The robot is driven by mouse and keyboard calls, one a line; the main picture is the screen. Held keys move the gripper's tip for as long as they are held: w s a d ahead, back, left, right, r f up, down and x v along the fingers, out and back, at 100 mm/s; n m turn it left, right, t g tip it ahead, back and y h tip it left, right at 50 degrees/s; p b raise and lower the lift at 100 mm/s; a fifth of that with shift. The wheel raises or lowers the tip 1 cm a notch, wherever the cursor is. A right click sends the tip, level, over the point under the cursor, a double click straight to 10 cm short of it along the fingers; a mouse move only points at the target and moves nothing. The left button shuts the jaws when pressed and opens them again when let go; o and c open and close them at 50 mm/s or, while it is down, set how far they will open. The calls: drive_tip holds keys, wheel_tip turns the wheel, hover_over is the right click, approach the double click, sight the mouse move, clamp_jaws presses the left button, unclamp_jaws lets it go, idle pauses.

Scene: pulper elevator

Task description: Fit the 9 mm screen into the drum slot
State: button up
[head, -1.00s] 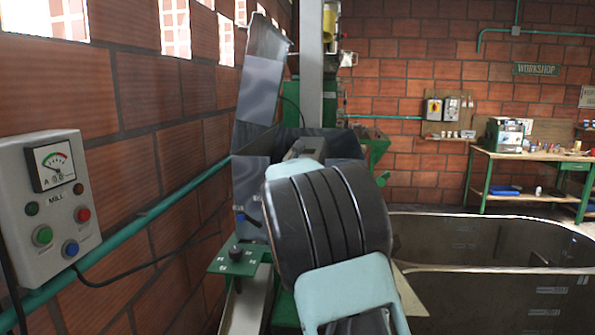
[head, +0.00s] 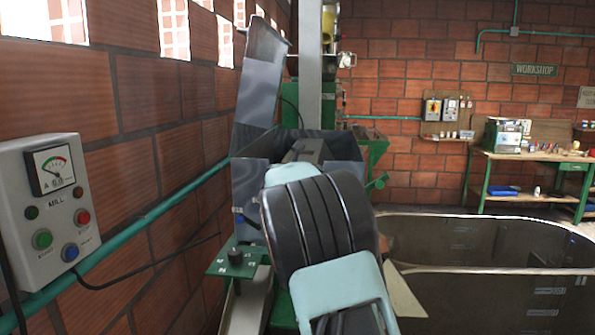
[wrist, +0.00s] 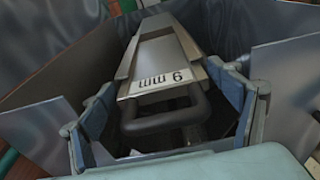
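The 9 mm screen (wrist: 160,60) is a grey metal piece with a white label, which appears upside down in the wrist view, and a black bar handle (wrist: 165,116). It lies within a trough of sheet-metal panels. A grey end, apparently of the screen, shows beyond my arm in the head view (head: 307,150). My gripper (wrist: 163,88) has its blue-grey fingers on either side of the screen's handle end, apparently apart from it. My forearm hides the gripper in the head view. I cannot clearly make out the drum slot or whether the screen is seated.
Metal panels (head: 258,95) rise left of the arm and flank the gripper. A green bracket with a black knob (head: 235,257) stands below. The mill control box (head: 50,200) and teal pipe (head: 150,216) are on the left wall. A large tank (head: 480,240) fills the right.

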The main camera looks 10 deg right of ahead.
drive_tip(key=shift+f, duration=0.15)
drive_tip(key=shift+s+a, duration=0.2)
drive_tip(key=shift+s, duration=0.35)
drive_tip(key=v, duration=1.1)
drive_tip(key=shift+r, duration=0.25)
drive_tip(key=shift+w, duration=0.1)
